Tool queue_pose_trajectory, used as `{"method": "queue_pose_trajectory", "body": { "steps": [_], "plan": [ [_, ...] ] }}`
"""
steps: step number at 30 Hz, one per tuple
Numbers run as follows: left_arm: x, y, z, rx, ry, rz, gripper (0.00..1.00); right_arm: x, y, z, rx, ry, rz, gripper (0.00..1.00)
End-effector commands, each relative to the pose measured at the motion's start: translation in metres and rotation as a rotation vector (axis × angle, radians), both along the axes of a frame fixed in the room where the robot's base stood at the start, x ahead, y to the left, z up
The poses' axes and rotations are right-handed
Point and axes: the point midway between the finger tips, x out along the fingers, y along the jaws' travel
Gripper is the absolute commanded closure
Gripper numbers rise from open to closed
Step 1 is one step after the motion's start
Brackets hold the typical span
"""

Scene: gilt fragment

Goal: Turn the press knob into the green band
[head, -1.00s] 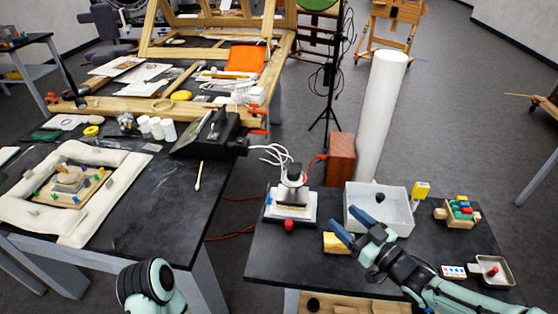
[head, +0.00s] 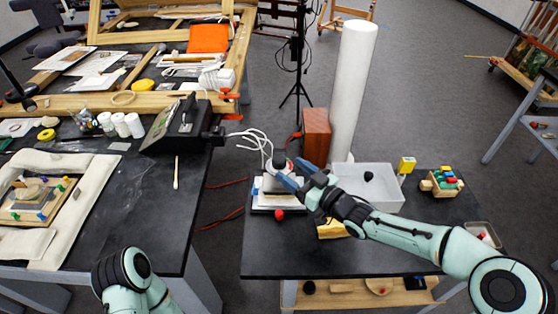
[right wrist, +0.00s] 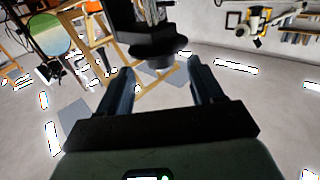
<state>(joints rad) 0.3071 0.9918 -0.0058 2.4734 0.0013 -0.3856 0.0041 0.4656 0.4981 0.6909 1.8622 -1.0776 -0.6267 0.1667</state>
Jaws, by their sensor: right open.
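The press (head: 264,205) stands near the left end of the right-hand table, with a white base and a red ball (head: 279,215) at its front. A black knob (head: 280,161) tops it. My right gripper (head: 289,172) is open, its blue fingers beside the knob and covering part of the press. In the right wrist view a dark round part, seemingly the knob (right wrist: 150,42), lies ahead between the open fingers (right wrist: 160,80); contact cannot be told. I cannot make out the green band. Only part of my left arm shows; its gripper is out of view.
A brown box (head: 316,135) and a tall white roll (head: 352,90) stand behind. White cables run behind the press. The table's front is clear.

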Motion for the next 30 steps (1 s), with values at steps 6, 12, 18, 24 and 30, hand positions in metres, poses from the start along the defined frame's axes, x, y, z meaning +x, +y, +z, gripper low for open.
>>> {"method": "queue_pose_trajectory", "body": {
  "steps": [6,12,18,24,30],
  "plan": [
    [0.002,0.000,0.004,0.000,-0.002,0.000,0.57,0.028,0.029,0.001,0.002,0.001,0.002,0.34],
    [0.002,0.000,0.006,0.000,-0.003,0.000,0.57,0.039,0.039,0.000,-0.001,0.001,0.000,0.34],
    [0.002,0.000,0.006,0.000,-0.003,0.000,0.57,0.040,0.041,0.000,-0.001,0.000,0.000,0.34],
    [0.002,0.000,0.006,0.000,-0.003,0.000,0.57,0.040,0.040,0.000,-0.001,0.000,0.000,0.63],
    [0.002,0.000,0.006,0.000,-0.003,0.000,0.57,0.040,0.040,0.000,-0.001,0.000,-0.001,0.84]
  ]
}}
